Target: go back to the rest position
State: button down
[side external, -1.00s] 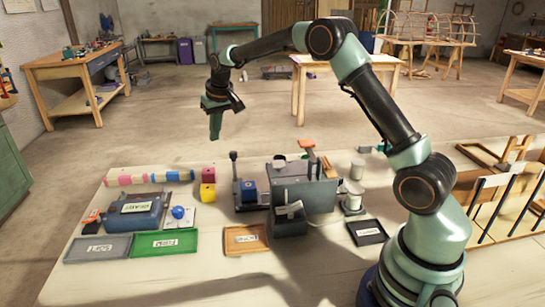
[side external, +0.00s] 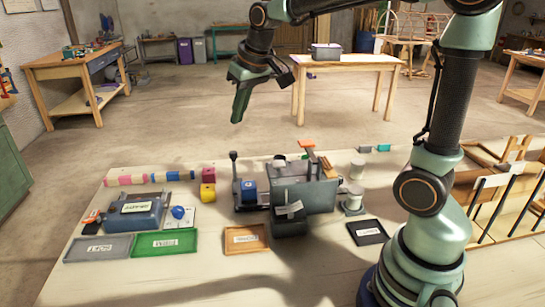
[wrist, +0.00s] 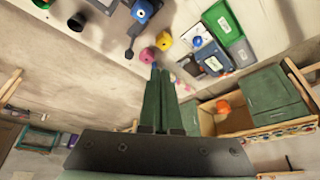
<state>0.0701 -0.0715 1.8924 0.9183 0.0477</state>
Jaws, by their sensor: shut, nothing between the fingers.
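My gripper (side external: 239,106) hangs in the air above and beyond the far edge of the workbench, with its green fingers pointing down. In the wrist view the two fingers (wrist: 158,100) lie side by side, shut, with nothing held. The gripper is apart from everything on the bench. My arm reaches up from the right side of the bench and bends over at the top of the side view.
On the bench (side external: 190,275) stand a grey machine (side external: 303,188), a blue-grey box (side external: 134,213), a yellow cube (side external: 208,192), and grey, green (side external: 165,243), orange-brown (side external: 246,239) and black trays (side external: 367,232). A wooden rack (side external: 500,195) stands at right. The air around my gripper is clear.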

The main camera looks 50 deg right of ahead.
jog(key=s+a+f, duration=0.1)
jog(key=s, duration=0.6)
jog(key=s+a+f+n+t, duration=0.1)
jog(key=s+a, duration=0.1)
jog(key=s, duration=0.5)
jog(key=shift+f, duration=0.25)
jog(key=shift+s, duration=0.1)
